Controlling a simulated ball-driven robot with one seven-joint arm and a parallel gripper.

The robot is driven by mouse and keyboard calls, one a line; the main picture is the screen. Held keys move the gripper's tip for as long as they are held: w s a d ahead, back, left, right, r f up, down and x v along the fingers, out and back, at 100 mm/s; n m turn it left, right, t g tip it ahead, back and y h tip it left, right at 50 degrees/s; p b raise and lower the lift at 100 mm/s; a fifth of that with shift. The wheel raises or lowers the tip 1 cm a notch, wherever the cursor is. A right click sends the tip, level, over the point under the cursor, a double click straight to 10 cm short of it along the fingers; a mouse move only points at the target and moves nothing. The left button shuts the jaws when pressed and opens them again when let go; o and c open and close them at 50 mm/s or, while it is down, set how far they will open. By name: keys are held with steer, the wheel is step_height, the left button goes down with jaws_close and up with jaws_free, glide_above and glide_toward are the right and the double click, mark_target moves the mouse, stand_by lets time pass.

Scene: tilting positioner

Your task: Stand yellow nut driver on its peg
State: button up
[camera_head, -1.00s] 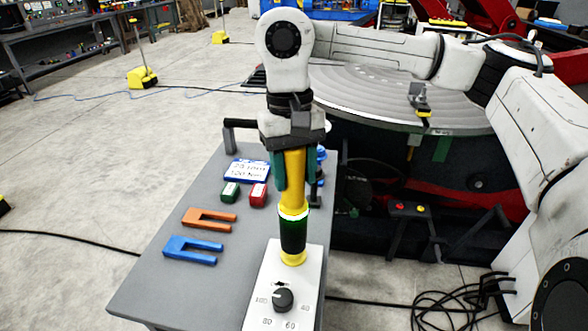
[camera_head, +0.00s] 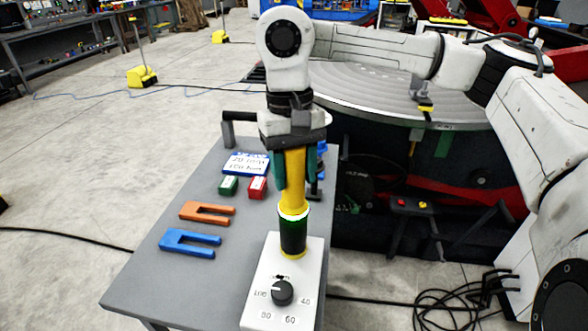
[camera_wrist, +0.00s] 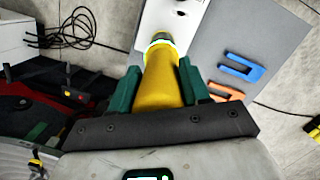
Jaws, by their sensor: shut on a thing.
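The yellow nut driver (camera_head: 293,200) hangs about upright in my gripper (camera_head: 294,180), its yellow upper part between the two teal fingers. Below the yellow come a pale ring, a dark green-black section and a yellow ring at the bottom. In the wrist view the driver (camera_wrist: 163,85) points away from my gripper (camera_wrist: 159,73). Its lower end overlaps the far edge of the white dial box (camera_head: 262,302). I cannot tell whether it touches anything there. I cannot make out a peg in either view.
On the grey table (camera_head: 150,270) lie an orange fork (camera_head: 205,213), a blue fork (camera_head: 187,242), a green block (camera_head: 228,186), a red block (camera_head: 257,187) and a lettered sign (camera_head: 246,163). A large round positioner plate (camera_head: 370,90) stands behind to the right.

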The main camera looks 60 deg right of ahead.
steer(key=shift+f, duration=0.1)
steer(key=o, duration=1.7)
steer(key=shift+w+d+r+p, duration=0.1)
steer(key=shift+r+p, duration=0.75)
steer(key=shift+r, duration=0.9)
steer(key=shift+w+d+r+p, duration=0.1)
steer(key=shift+r+p, duration=0.7)
steer(key=shift+r, duration=0.9)
